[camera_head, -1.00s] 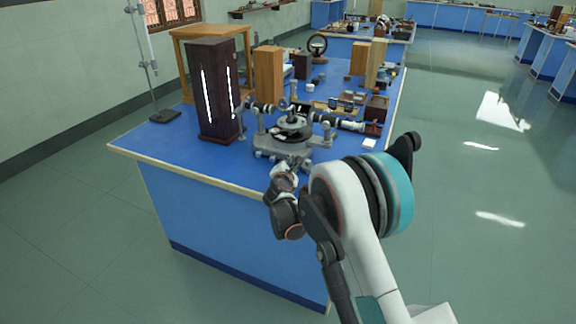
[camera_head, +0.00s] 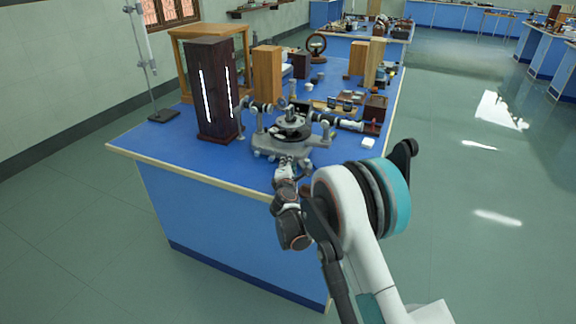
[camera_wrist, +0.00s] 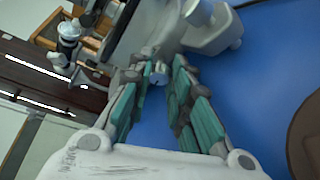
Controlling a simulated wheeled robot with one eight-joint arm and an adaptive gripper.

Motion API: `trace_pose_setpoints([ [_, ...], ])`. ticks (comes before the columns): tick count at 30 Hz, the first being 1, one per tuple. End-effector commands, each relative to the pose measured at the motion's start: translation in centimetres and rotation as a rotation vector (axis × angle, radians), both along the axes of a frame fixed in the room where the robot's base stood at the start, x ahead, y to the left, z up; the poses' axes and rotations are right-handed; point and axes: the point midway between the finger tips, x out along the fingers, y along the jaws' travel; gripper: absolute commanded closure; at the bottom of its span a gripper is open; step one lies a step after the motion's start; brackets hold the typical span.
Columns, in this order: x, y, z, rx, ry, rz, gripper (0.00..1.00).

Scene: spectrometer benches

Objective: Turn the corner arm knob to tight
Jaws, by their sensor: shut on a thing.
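The spectrometer (camera_head: 290,140), a grey instrument with a round central table and side tubes, stands near the front edge of the blue bench. My gripper (camera_head: 285,163) reaches its near side from the front; the fingers are small there. In the wrist view, my gripper (camera_wrist: 162,66) has its teal-padded fingers on both sides of a small silver knob (camera_wrist: 160,78) at the instrument's grey base (camera_wrist: 212,30). The fingers are shut on this knob, and their tips partly hide it. Any tight mark or the knob's angle cannot be read.
A tall dark box with two bright slits (camera_head: 212,92) stands left of the spectrometer. A wooden-framed case (camera_head: 190,50) is behind it, and a stand (camera_head: 163,114) is at the far left. Small boxes lie behind. The bench front (camera_head: 200,165) is clear.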

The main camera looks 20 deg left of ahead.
Motion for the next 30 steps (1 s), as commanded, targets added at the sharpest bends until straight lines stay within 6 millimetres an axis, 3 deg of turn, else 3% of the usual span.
trace_pose_setpoints([
  [5, 0.0, 0.0, -0.1, 0.0, 0.001, -0.001, 1.0],
  [6, 0.0, 0.0, -0.1, -0.001, 0.0, -0.001, 0.74],
  [8, 0.0, 0.0, -0.1, -0.001, 0.0, -0.001, 0.61],
  [20, -0.2, -0.1, 0.0, -0.001, 0.0, -0.001, 0.61],
  [30, -4.3, -1.2, 0.6, -0.002, 0.0, 0.001, 0.61],
])
